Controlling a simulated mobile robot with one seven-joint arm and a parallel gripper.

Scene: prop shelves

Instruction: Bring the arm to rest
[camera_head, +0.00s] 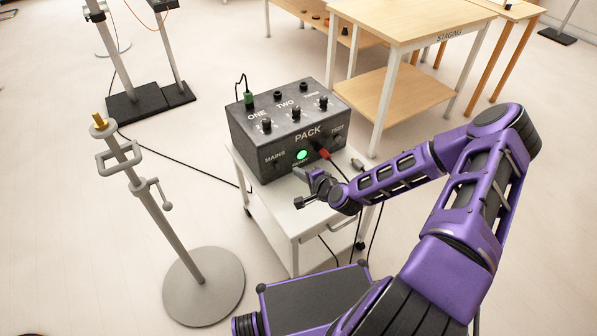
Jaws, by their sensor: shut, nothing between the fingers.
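My purple arm reaches in from the lower right, bends at an elbow at the upper right, and extends left to the front of a dark box. My gripper (303,187) is at the arm's end, shut and empty, by the lower front of the box labelled PACK (291,127). The fingers are small in this view, and I cannot tell whether they touch the box. A green light (301,155) glows on the box's front, just above the gripper.
The box stands on a white trolley (292,222). A metal stand with a round base (204,286) is at the left. A wooden table marked STAGING (408,22) stands behind. Black cables hang by the trolley. The floor at far left is clear.

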